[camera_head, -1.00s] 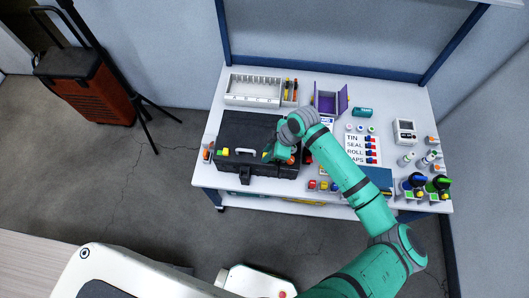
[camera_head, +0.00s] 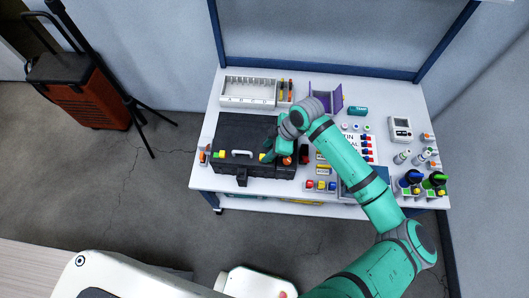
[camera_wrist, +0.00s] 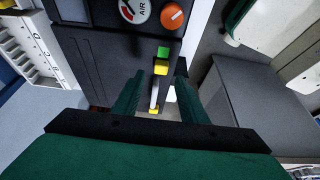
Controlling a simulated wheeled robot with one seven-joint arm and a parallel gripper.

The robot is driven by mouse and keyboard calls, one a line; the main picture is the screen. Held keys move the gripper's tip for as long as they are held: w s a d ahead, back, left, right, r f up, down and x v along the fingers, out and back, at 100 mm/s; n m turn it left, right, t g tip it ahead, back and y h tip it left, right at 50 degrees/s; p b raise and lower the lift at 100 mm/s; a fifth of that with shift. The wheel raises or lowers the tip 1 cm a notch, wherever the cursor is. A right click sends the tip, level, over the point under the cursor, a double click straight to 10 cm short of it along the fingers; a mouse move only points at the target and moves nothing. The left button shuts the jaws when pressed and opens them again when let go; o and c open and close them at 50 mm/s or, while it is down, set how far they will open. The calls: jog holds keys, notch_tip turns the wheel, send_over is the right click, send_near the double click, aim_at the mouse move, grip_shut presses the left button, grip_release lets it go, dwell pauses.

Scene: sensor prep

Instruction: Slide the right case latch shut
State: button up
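The black case (camera_head: 240,132) lies on the workbench with its front toward me. Its right latch shows as a yellow tab at my gripper in the head view (camera_head: 264,157). In the wrist view the yellow tab (camera_wrist: 161,67) sits beside a green patch (camera_wrist: 163,52). The left latch (camera_head: 222,153) is yellow and green, left of the white handle (camera_head: 242,153). My gripper (camera_head: 269,154) is over the right part of the case front. In the wrist view its fingers (camera_wrist: 158,85) are apart, with the yellow tab between or just beyond their tips. Contact cannot be told.
An orange knob (camera_wrist: 172,16) and an air gauge (camera_wrist: 132,10) sit on the case close to the latch. A white rack (camera_head: 248,91) stands behind. The floor in front is clear.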

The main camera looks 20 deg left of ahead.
jog(key=v, duration=0.6)
jog(key=shift+r, duration=0.25)
jog(key=shift+d, duration=0.1)
